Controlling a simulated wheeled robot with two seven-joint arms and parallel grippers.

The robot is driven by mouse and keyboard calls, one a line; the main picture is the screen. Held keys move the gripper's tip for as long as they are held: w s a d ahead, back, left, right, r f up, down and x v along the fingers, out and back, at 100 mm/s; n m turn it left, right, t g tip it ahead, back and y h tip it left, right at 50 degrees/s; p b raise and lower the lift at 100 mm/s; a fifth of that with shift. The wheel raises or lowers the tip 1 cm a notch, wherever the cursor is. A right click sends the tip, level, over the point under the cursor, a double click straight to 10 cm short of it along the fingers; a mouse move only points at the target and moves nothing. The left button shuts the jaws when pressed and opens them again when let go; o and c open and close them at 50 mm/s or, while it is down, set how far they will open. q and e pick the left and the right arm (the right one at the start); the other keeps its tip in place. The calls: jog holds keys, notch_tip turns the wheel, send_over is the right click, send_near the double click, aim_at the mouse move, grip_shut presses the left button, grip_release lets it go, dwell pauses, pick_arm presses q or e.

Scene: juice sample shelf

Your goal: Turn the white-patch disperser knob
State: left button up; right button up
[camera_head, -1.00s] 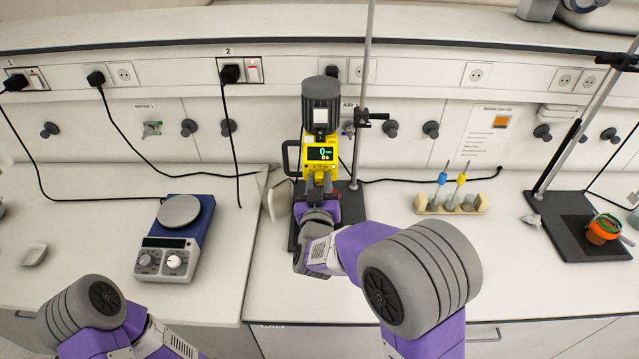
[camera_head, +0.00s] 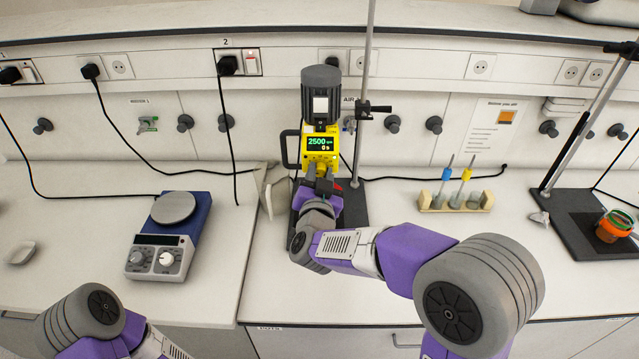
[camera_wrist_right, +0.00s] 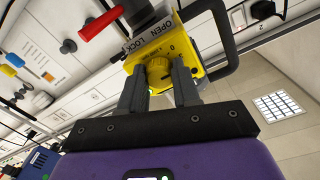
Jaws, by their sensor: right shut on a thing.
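The disperser (camera_head: 321,113) stands clamped to a rod at the middle back of the bench. It has a grey motor top with a white patch (camera_head: 320,105) and a yellow body whose display (camera_head: 321,144) reads 2500. In the right wrist view its yellow knob (camera_wrist_right: 158,73) sits between the two fingers of my right gripper (camera_wrist_right: 160,84), with dial marks around it. My left gripper is out of the picture; only part of that arm shows at lower left.
A blue hotplate (camera_head: 167,238) stands left of the disperser. A rack (camera_head: 456,202) with blue and yellow tools is to the right. Cables hang along the wall.

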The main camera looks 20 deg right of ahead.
jog(key=m+b, duration=0.3)
jog(key=shift+f, duration=0.15)
jog(key=shift+m+b, duration=0.9)
jog(key=shift+m, duration=0.5)
jog(key=o, duration=1.1)
jog(key=shift+c, duration=0.2)
jog(key=shift+r, duration=0.2)
jog(key=v, duration=0.7)
jog(key=shift+s, duration=0.35)
